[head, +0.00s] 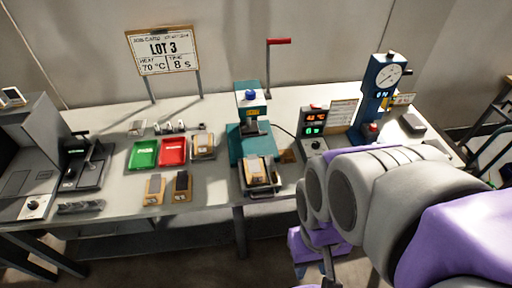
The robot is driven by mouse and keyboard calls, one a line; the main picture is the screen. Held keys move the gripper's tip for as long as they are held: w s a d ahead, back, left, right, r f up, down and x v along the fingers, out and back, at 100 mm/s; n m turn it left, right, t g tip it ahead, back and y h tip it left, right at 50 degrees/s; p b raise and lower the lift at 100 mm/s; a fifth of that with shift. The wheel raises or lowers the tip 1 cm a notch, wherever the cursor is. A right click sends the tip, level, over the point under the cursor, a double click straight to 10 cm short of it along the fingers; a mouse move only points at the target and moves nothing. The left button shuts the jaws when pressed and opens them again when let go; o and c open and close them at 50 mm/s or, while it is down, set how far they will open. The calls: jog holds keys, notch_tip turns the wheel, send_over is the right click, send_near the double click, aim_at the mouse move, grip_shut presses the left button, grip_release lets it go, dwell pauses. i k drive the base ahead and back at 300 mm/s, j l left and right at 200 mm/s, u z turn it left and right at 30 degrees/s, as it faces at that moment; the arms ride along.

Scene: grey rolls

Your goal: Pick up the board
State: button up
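It is not clear which item is the board. Several small flat pieces on tan bases are in view. One piece (256,170) lies on the teal press at the middle of the table. Another (203,145) lies right of the red tray. Two more, a light-topped one (155,188) and a dark-topped one (182,185), lie side by side near the front edge. My gripper (312,262), purple, hangs at the lower middle, in front of the table and apart from all these pieces. Its fingers are partly hidden and cut off by the frame, so I cannot tell its opening.
Green (144,154) and red (173,151) trays lie left of the teal press (250,125). Grey machines (35,150) fill the left.

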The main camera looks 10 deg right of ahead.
aim_at(254, 165)
jog(key=i+j, duration=0.1)
jog(key=j, duration=0.15)
jog(key=i+j+z, duration=0.1)
jog(key=j+z, duration=0.7)
jog(key=z, duration=0.85)
jog(key=i+j, duration=0.05)
